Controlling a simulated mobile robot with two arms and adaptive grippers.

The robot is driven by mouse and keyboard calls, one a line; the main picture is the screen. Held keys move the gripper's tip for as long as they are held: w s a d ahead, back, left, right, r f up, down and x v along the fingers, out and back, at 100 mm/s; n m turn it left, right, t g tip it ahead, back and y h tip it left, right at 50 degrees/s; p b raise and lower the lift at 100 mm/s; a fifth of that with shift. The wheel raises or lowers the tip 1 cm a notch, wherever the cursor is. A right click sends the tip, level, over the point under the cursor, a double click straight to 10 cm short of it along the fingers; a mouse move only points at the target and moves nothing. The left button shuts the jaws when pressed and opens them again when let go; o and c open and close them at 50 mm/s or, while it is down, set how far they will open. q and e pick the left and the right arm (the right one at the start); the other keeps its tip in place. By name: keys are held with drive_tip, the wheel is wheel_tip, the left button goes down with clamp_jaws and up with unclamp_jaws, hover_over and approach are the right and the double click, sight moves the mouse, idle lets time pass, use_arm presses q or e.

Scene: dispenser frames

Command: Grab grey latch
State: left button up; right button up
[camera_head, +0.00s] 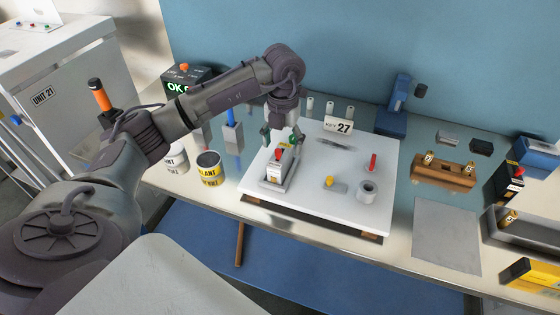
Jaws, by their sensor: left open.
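A white board (320,204) lies on the bench, with a small dispenser frame (280,172) near its left side. The frame has a grey base, a pale upright body and a red part on top. I cannot clearly tell which part is the grey latch. A small grey plate with a yellow knob (329,181) sits mid-board. My left gripper (281,139) is open and points down, just above and behind the dispenser frame. Its fingers look apart from the frame, though the small gap is hard to judge. My right gripper is not in view.
A grey ring (368,190) and a red peg (373,162) stand on the board's right side. A tin with a yellow label (210,171) stands left of the board. A wooden block (440,176) lies right. A grey mat (446,240) is bare.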

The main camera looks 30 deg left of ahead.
sight(280, 158)
use_arm(q)
drive_tip(key=shift+f+p, duration=0.3)
drive_tip(key=shift+f, duration=0.05)
drive_tip(key=f+p, duration=0.1)
drive_tip(key=f, duration=0.2)
drive_tip(key=shift+s+a+f+p, duration=0.2)
drive_tip(key=shift+f+p, duration=0.1)
drive_tip(key=shift+p, duration=0.1)
drive_tip(key=shift+f, duration=0.55)
drive_tip(key=shift+r, duration=0.1)
clamp_jaws()
drive_tip(key=shift+w, duration=0.1)
